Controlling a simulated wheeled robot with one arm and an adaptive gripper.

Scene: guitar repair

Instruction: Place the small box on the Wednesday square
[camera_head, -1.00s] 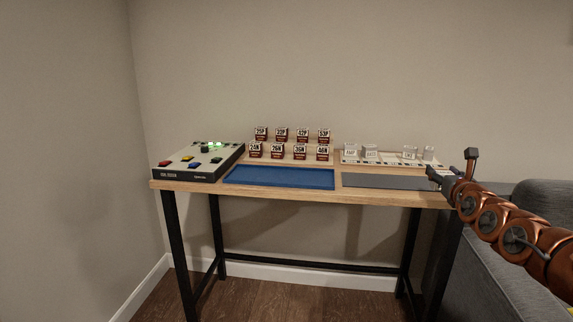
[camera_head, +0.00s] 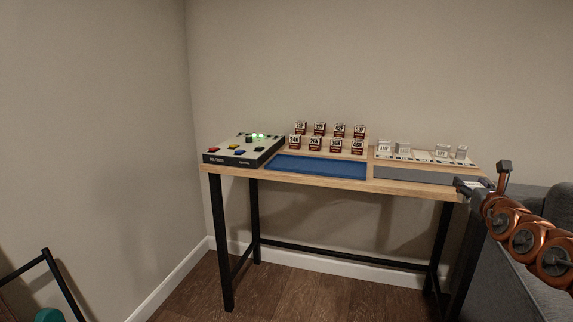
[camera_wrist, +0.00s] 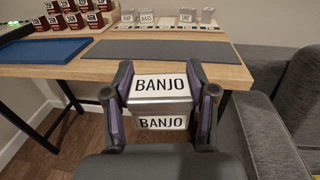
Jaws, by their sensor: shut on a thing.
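My gripper (camera_head: 468,188) is shut on a small silvery box labelled BANJO (camera_wrist: 160,86), shown between the fingers in the wrist view. The box is held in front of the table's right front edge, apart from the tabletop. In the head view the box is hard to make out. A pale strip board with marked squares (camera_head: 423,156) lies at the table's back right, also in the wrist view (camera_wrist: 168,26). Several small labelled boxes (camera_wrist: 147,17) stand on it, with gaps between some. I cannot read which square is Wednesday.
A grey mat (camera_head: 415,175) lies in front of the board, clear. A blue tray (camera_head: 316,166) is in the middle, with red-and-white boxes (camera_head: 336,146) behind it. A button console (camera_head: 240,151) is at left. A grey sofa (camera_wrist: 265,110) stands close on the right.

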